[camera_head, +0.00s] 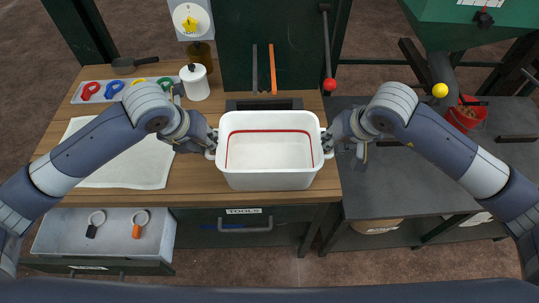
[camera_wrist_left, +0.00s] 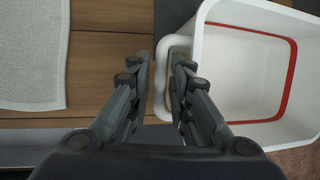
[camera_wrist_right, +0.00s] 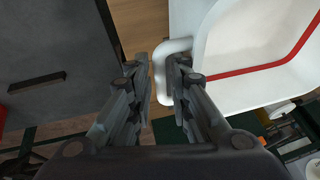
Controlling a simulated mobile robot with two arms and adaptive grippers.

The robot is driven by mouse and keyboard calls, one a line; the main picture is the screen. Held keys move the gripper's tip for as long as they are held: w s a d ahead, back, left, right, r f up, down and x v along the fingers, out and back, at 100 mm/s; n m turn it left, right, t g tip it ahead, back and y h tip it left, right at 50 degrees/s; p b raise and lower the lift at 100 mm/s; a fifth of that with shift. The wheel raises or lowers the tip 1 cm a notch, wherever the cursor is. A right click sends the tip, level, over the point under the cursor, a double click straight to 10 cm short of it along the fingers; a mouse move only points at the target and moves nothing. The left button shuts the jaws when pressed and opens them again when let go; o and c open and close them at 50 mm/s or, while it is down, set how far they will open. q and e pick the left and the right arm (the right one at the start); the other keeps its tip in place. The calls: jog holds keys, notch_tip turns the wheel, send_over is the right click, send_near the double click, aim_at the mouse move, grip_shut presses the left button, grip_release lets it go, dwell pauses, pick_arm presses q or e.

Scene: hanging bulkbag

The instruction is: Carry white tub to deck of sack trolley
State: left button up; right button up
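The white tub (camera_head: 268,178) has a red line around its inside and looks empty. It is upright over the front part of the wooden bench; I cannot tell if it touches the bench. I cannot clearly make out a sack trolley in these views.
The wooden bench (camera_head: 190,180) holds a white cloth (camera_head: 110,178), a white canister (camera_head: 195,83) and a tool tray (camera_head: 72,97). An open drawer (camera_head: 65,235) juts out front left.

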pick_arm(q)
jog(key=shift+w+d+f, duration=0.1)
jog(key=shift+w+f, duration=0.15)
jog(key=shift+f, duration=0.35)
pick_arm(e)
jog(key=shift+w+a+f, duration=0.1)
jog(key=shift+w+f, duration=0.15)
jog(key=shift+f, duration=0.35)
pick_arm(q)
grip_shut()
pick_arm(e)
grip_shut()
pick_arm(q)
jog(key=shift+r, duration=0.1)
pick_arm(e)
jog(key=shift+r, duration=0.1)
